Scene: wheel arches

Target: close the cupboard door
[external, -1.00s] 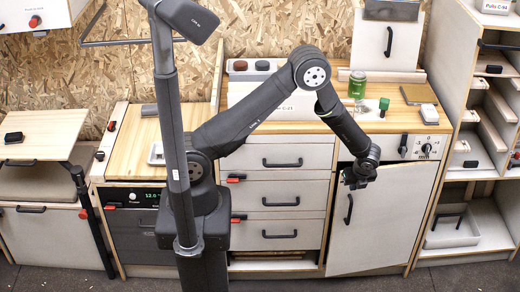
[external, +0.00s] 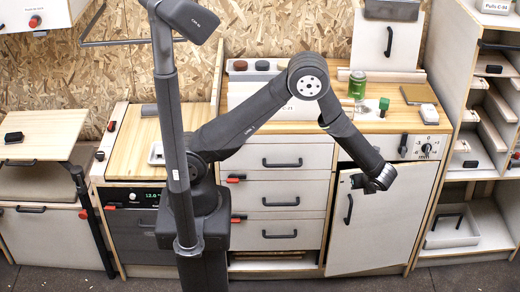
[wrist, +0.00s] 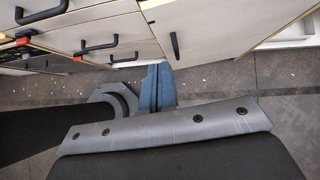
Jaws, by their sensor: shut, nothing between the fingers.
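The cupboard door (external: 385,225) is a pale panel under the knob panel at the right of the counter. Its black upright handle (external: 348,208) is near its left edge. The door appears slightly ajar, its left edge standing out from the cabinet front; the exact gap cannot be told. My gripper (external: 358,181) is shut and empty, in front of the door's upper left part, just above the handle in the picture. In the wrist view, the blue fingers (wrist: 157,78) are together below the door (wrist: 225,25) and its handle (wrist: 174,45). Contact with the door cannot be told.
Drawers with black handles (external: 282,198) stand left of the door. An open shelf unit with a pale bin (external: 452,232) stands to the right. The floor (wrist: 275,80) in front is clear.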

